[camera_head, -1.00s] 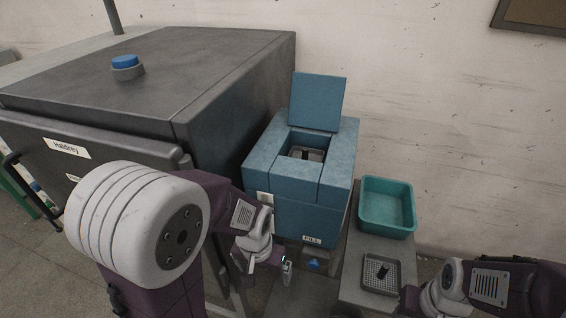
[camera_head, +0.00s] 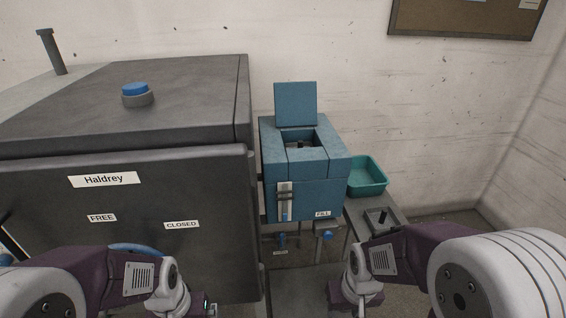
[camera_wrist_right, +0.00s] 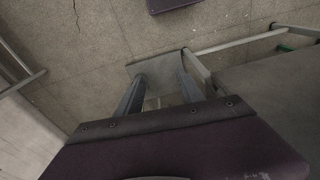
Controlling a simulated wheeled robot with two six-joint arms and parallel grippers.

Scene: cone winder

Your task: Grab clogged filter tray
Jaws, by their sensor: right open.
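A filter tray with a dark upright handle shows in the open top of the blue machine (camera_head: 300,145); I cannot tell if it is clogged. A second small grey tray (camera_head: 392,224) with a black handle lies on the side bench. My right gripper (camera_head: 346,302) is low in the head view, in front of the bench and apart from both trays. In the right wrist view it (camera_wrist_right: 160,88) is open and empty, with a grey surface beyond its fingers. My left gripper (camera_head: 208,308) is at the bottom edge, mostly cut off, in front of the grey cabinet.
The large grey cabinet (camera_head: 60,230) with a Haldrey label fills the left. The machine's lid (camera_head: 296,104) stands upright. A teal bin (camera_head: 368,182) sits on the bench behind the grey tray. The floor (camera_wrist_right: 100,60) shows in the wrist view, with a bench frame at right.

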